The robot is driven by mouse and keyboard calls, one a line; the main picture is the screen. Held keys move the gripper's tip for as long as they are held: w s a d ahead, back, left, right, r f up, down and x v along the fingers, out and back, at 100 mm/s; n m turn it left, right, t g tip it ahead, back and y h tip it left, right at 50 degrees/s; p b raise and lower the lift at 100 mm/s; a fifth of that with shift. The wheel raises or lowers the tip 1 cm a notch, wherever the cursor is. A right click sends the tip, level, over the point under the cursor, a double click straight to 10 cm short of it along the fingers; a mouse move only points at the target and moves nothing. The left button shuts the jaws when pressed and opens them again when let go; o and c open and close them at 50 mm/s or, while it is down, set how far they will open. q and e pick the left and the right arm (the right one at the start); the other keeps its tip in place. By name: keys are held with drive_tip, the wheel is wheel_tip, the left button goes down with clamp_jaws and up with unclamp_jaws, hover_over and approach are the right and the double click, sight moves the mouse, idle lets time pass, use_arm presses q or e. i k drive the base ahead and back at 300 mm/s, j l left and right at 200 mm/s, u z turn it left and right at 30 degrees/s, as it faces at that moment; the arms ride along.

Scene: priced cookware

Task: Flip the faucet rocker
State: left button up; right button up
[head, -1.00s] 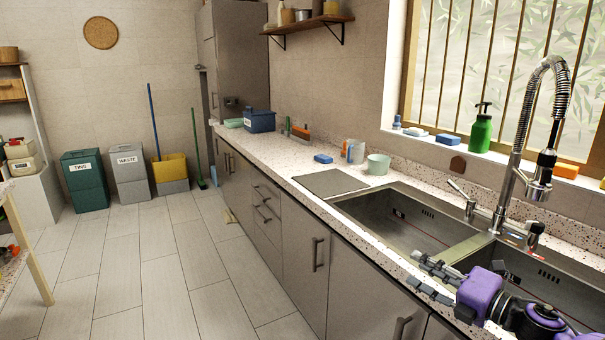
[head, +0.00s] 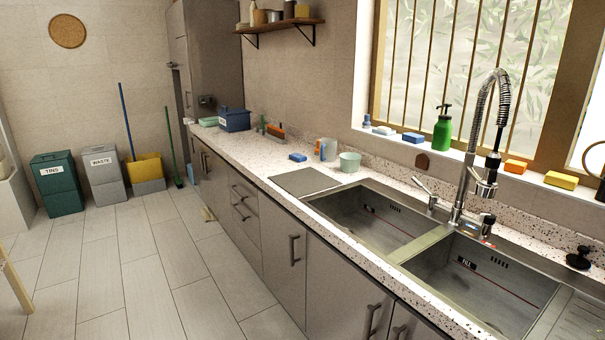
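The chrome faucet (head: 458,202) stands at the back of the double sink, near the divider. Its coiled spring neck (head: 487,90) arches up and the spray head (head: 485,183) hangs beside the post. A slim lever (head: 421,186) sits on a short base to the left of the post, slanting up to the left. A small dark-tipped fitting (head: 487,222) sticks out to the right of the post. I cannot tell for sure which of these is the rocker. Neither of my grippers is in view.
The left basin (head: 365,225) and right basin (head: 480,285) look empty. A black knob-like item (head: 578,259) stands on the rim at right. A green soap bottle (head: 443,132) and sponges (head: 561,180) line the sill.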

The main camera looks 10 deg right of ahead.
sight(493, 175)
drive_tip(key=z, duration=1.35)
